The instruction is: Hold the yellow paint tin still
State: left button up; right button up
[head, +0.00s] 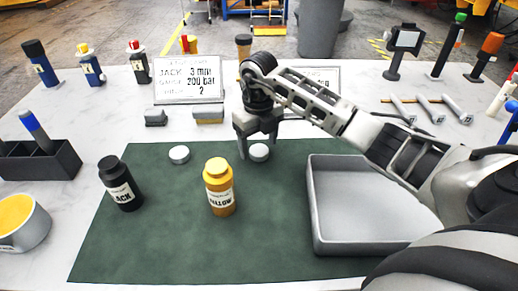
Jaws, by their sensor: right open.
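The yellow paint tin (219,190) stands upright on the green mat (165,245). It is a small yellow-brown bottle shape with a bright yellow top and a white label that partly reads "YELLOW". My right gripper (258,150) is beyond and to the right of the tin, pointing down with its fingers apart. A round white disc (259,153) shows between its fingertips; I cannot tell whether they touch it. The gripper is clear of the tin. My left gripper is not in view.
A black tin (121,186) stands on the mat's left, with a second white disc (179,155) behind. A grey tray (365,205) lies right, under my right arm. A bowl with yellow contents (20,222) and a dark rack (40,163) are far left. The front mat is clear.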

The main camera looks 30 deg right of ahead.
aim_at(259, 150)
jog(key=shift+f, duration=0.5)
jog(key=c, duration=1)
jog(key=shift+c, duration=0.2)
notch_tip(259, 150, up, 10)
jog(key=shift+b, duration=0.45)
